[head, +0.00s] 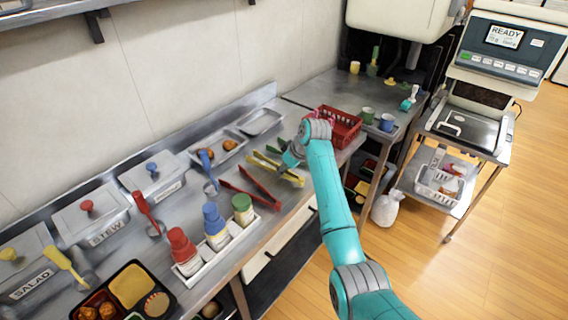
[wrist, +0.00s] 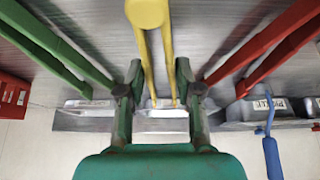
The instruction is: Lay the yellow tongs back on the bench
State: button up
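The yellow tongs (head: 277,168) show on the steel bench in the head view, running under my gripper. My arm hides part of the area.
Red tongs (head: 250,189) lie to the left and green tongs (head: 273,150) behind, both close to my gripper. A red basket (head: 340,127) stands right. Several squeeze bottles stand in a white holder (head: 225,243). A steel tray (head: 261,121) lies at the back. The bench's front edge is near.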

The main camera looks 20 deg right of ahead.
jog(key=shift+f, duration=0.55)
dwell(0.4)
jog(key=o, duration=1.1)
